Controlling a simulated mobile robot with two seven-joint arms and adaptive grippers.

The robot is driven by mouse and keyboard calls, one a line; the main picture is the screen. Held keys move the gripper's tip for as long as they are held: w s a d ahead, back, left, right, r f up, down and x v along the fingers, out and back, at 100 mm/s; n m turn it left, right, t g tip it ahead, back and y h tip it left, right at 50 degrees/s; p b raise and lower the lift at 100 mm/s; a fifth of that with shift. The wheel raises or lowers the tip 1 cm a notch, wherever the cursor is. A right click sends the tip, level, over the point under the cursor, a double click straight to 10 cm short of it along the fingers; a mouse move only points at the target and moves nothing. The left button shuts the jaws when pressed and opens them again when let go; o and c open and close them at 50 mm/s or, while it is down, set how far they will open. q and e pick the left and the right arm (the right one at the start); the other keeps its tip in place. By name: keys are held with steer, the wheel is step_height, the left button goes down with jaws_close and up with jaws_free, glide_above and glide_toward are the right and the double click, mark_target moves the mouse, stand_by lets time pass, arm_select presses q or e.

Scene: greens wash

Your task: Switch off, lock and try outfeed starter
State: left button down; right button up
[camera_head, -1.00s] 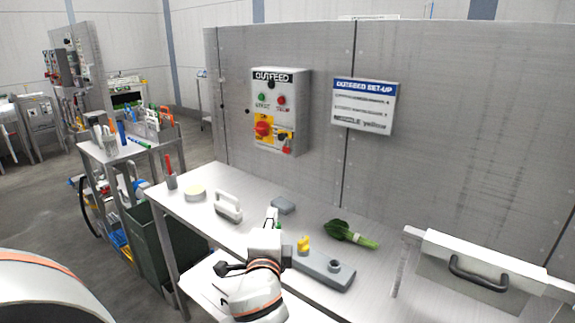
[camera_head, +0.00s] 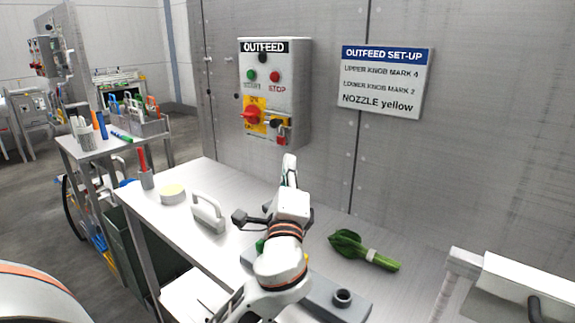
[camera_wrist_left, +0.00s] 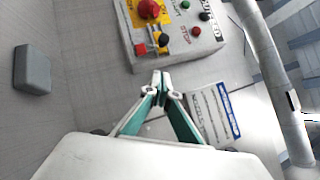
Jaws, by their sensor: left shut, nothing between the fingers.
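The OUTFEED starter box (camera_head: 298,85) is on the grey wall, with a green button (camera_head: 250,76), a red STOP button (camera_head: 274,76) and a red rotary switch (camera_head: 251,115) on a yellow plate. A red padlock (camera_head: 282,138) hangs at the box's lower right, beside a black part. The wrist view shows the red switch (camera_wrist_left: 149,10) and the red padlock body (camera_wrist_left: 140,50). My left gripper (camera_head: 290,158) is below the box, shut and empty. In the left wrist view its fingertips (camera_wrist_left: 160,78) meet just short of the padlock, apparently apart from it. My right gripper is out of view.
The OUTFEED SET-UP sign (camera_head: 385,82) is right of the box. A tool cart (camera_head: 85,150) stands left.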

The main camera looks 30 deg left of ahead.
arm_select(q)
glide_toward(281, 124)
steer(key=w+d, duration=0.2)
steer(key=w, duration=0.1)
steer(key=a, duration=0.1)
steer(key=a+r, duration=0.1)
steer(key=a, duration=0.2)
steer(key=shift+w+a+r, duration=0.1)
steer(key=shift+w+r, duration=0.25)
steer(key=shift+w, duration=0.05)
steer(key=a+p, duration=0.1)
steer(key=a, duration=0.3)
steer(key=shift+w+a, duration=0.1)
steer(key=shift+a, duration=0.1)
steer(key=shift+f, duration=0.1)
